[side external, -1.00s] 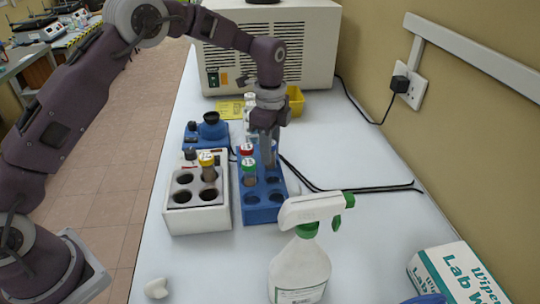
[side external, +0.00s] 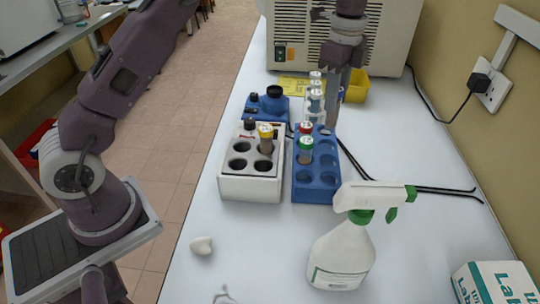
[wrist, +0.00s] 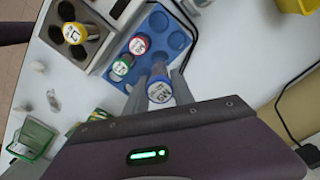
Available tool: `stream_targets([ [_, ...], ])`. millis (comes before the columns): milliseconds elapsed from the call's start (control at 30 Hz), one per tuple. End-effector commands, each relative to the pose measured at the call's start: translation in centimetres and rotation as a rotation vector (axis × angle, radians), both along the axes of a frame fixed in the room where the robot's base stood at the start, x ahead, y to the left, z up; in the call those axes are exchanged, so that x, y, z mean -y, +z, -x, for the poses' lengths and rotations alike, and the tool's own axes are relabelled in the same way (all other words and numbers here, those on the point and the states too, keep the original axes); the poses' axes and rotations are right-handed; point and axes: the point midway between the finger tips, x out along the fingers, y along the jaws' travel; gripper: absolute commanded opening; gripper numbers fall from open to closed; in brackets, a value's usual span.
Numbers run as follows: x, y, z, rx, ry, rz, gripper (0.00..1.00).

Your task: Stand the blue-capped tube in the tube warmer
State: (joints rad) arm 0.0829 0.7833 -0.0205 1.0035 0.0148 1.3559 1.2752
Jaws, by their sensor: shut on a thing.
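My gripper (side external: 333,108) is shut on the blue-capped tube (wrist: 160,92) and holds it above the back of the blue rack; in the side view its body is mostly hidden by the fingers. In the wrist view the blue cap with a white labelled top sits between the two fingers (wrist: 159,96). The tube warmer (side external: 249,189) is the white block left of the rack. It has several round wells; a yellow-capped tube (side external: 265,138) stands in its back right well, and the front wells look empty.
The blue rack (side external: 317,190) holds a red-capped tube (side external: 306,129) and a green-capped tube (side external: 305,150). A spray bottle (side external: 343,252) stands in front. A blue device (side external: 267,105) sits behind the warmer.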

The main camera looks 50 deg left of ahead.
Motion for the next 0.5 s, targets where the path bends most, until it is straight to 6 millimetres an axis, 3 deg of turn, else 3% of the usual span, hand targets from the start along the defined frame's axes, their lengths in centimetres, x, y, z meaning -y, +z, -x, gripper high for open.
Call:
stream_targets([
  [300,0.0,6.4,-0.1,0.005,0.0,0.001,0.0],
  [500,0.0,8.9,-0.1,0.005,-0.001,-0.001,0.0],
])
